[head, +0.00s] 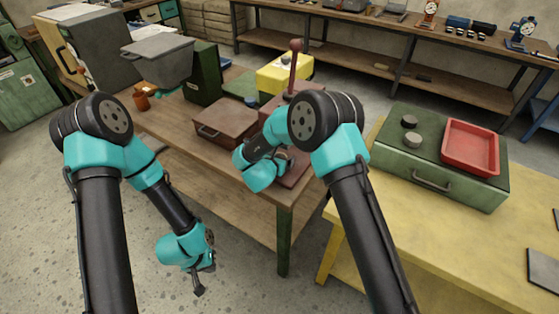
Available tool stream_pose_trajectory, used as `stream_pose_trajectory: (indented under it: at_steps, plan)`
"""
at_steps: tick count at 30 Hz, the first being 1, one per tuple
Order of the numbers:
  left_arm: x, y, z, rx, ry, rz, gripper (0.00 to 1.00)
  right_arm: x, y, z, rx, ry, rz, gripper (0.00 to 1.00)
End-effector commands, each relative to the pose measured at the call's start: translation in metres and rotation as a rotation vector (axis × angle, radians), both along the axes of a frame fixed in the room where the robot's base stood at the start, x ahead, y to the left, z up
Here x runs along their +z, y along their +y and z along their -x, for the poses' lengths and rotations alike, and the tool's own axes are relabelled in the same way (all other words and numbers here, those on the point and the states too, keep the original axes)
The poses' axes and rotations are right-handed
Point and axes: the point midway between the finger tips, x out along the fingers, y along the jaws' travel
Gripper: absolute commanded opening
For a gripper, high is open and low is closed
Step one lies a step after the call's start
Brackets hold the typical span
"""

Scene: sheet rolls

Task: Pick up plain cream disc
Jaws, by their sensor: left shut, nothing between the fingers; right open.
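I cannot pick out a plain cream disc for sure. Two small grey-green round pieces, one further back (410,121) and one nearer (412,140), sit on top of a green case (440,180) at the right; their true colour and markings are unclear. My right gripper (284,165) is open, low over the brown base plate (299,172) at the wooden bench's near right corner. My own arm hides much of that spot, so what lies between its fingers is unclear. My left gripper (205,268) is shut and empty, hanging in front of the bench above the floor.
A red tray (470,148) sits on the green case, on a yellow table (420,240). The wooden bench holds a brown box (226,120), a red-knobbed lever (294,68), a yellow block (284,72) and a grey bin (158,60). A gap separates bench and table.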

Motion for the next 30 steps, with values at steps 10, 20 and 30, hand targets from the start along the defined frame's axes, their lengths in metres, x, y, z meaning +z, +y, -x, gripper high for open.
stream_pose_trajectory:
  at_steps: [10,20,30]
  plan:
    - [0.0000,0.0000,0.0000,0.000,0.000,0.000,0.00,0.0002,0.0000,0.0002,0.000,0.000,0.000,0.79]
    - [0.0000,0.0000,0.0000,0.000,0.000,0.000,0.00,0.0002,0.0000,0.0002,0.000,0.000,0.000,0.47]
    - [0.0000,0.0000,0.0000,0.000,0.000,0.000,0.00,0.0009,0.0001,0.0001,0.000,0.000,0.000,0.38]
